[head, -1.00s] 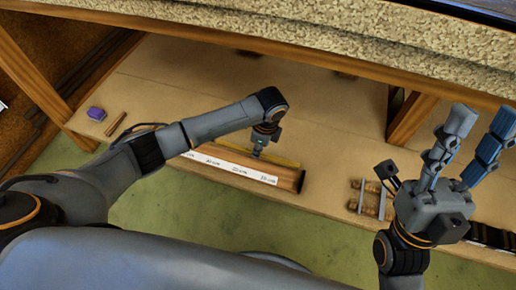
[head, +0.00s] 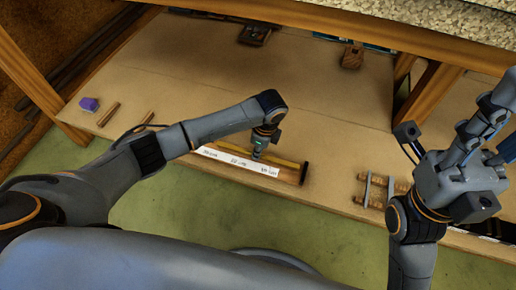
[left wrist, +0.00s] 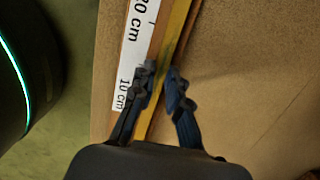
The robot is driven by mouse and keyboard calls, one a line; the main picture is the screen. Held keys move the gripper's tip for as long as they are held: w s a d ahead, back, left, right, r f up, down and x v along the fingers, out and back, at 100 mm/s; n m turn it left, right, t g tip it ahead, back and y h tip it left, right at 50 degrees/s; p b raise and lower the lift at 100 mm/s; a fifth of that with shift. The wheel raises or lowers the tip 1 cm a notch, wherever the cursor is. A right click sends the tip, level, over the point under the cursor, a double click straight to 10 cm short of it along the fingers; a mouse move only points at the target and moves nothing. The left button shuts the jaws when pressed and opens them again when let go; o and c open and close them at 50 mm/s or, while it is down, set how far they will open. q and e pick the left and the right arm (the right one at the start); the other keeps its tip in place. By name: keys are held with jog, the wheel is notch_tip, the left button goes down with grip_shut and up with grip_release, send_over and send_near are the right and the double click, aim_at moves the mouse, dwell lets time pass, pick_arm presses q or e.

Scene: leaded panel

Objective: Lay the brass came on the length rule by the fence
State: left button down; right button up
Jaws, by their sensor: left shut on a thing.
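The length rule (head: 239,162), a wooden board with a white centimetre scale, lies along the bench's front edge; its scale (left wrist: 137,45) also shows in the left wrist view. The brass came (left wrist: 177,32) is a thin yellow strip running lengthwise beside the scale. My left gripper (head: 258,157) is over the rule, shut on the came, with its fingertips (left wrist: 162,74) on either side of it. The blurred wrist view does not show whether the came touches the rule. A wooden edge, possibly the fence, runs along the came's far side. My right gripper (head: 505,118) is raised at the right, open and empty.
A purple block (head: 89,104) and small wooden sticks (head: 108,114) lie at the bench's left. A small wooden rack (head: 378,190) stands right of the rule. Wooden posts (head: 416,102) hold an upper shelf. The bench behind the rule is mostly clear.

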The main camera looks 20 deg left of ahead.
pick_arm(q)
jog(key=shift+f, duration=0.25)
dwell(0.5)
jog(key=c, duration=1.3)
grip_release()
jog(key=shift+o, duration=0.2)
